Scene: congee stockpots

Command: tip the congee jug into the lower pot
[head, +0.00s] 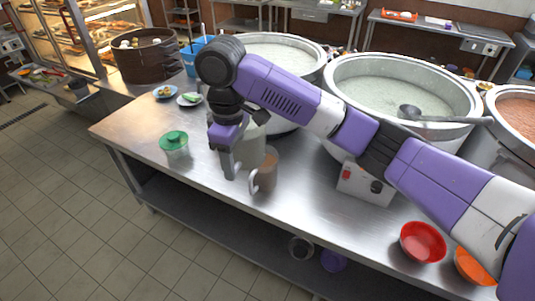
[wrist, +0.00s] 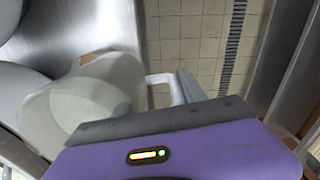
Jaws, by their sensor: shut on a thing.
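The pale congee jug (head: 251,147) is beside my gripper (head: 229,172), at the middle of the steel counter in the head view. It also shows in the wrist view (wrist: 85,108), with a pale loop handle beside the finger. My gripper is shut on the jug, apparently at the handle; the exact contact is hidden. A brown mug-like shape (head: 266,172) with a white loop overlaps the jug's front. Behind stand a left stockpot (head: 318,70) and a middle stockpot (head: 455,128), both holding pale congee. I cannot tell surely which is lower.
Small plates (head: 190,100) lie farther back. A control box (head: 365,184) is below the middle pot, whose rim carries a ladle (head: 440,117). Red (head: 423,242) and orange bowls are front right. The front-left counter is clear.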

